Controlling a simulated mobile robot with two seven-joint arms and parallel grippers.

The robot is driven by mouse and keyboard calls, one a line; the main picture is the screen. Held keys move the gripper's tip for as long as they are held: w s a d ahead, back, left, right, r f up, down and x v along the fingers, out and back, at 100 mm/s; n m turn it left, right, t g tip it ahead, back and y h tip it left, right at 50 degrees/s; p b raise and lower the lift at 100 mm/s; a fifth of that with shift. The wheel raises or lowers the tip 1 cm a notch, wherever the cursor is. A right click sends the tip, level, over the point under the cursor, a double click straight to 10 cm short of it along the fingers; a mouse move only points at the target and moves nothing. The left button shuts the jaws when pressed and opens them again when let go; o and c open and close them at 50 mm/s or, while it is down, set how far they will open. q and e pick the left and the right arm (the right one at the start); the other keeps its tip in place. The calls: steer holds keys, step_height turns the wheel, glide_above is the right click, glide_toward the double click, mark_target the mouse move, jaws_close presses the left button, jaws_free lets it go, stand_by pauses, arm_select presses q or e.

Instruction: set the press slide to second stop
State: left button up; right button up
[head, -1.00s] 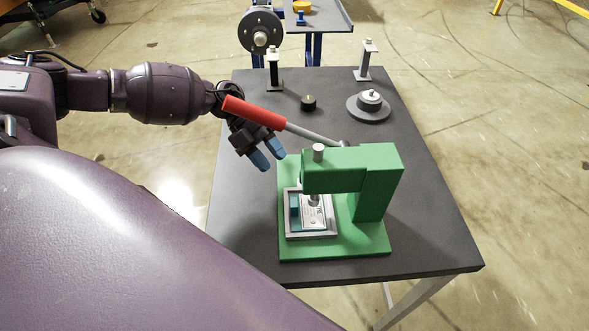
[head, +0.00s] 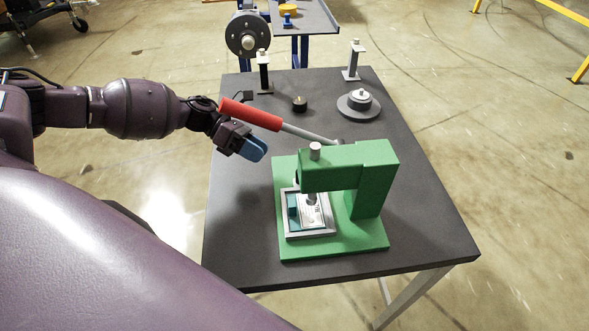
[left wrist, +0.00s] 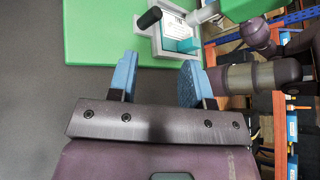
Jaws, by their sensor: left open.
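The green press (head: 365,185) stands on the dark table, with a silver cap (head: 315,151) on top of its head and a metal slide (head: 311,199) below. Its lever has a red handle (head: 251,114) and a grey rod, slanting up to the left. A framed fixture (head: 310,221) with a pale plate sits under the slide; it shows in the left wrist view (left wrist: 178,32). My left gripper (head: 253,148) is just below the red handle, left of the press head. Its blue fingertips (left wrist: 158,78) are apart and empty. My right gripper is not in view.
Behind the press are a small black knob (head: 299,104), a round grey stepped base (head: 358,103) and two posts (head: 264,72) (head: 353,60). A grey disc (head: 247,34) stands beyond the table. The table's left front is clear.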

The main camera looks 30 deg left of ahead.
arm_select(q)
steer(key=d+f+m, duration=0.1)
steer(key=d+m, duration=0.1)
steer(key=d, duration=0.1)
steer(key=w+d+f+m+p, duration=0.1)
steer(key=d+m, duration=0.1)
steer(key=d, duration=0.1)
steer(key=w+d+f+m, duration=0.1)
steer(key=d+m, duration=0.1)
steer(key=d, duration=0.1)
steer(key=shift+w+d+f+m+t, duration=0.2)
steer(key=shift+d+f+m+t, duration=0.1)
steer(key=shift+d+f, duration=0.1)
stand_by(0.4)
jaws_close()
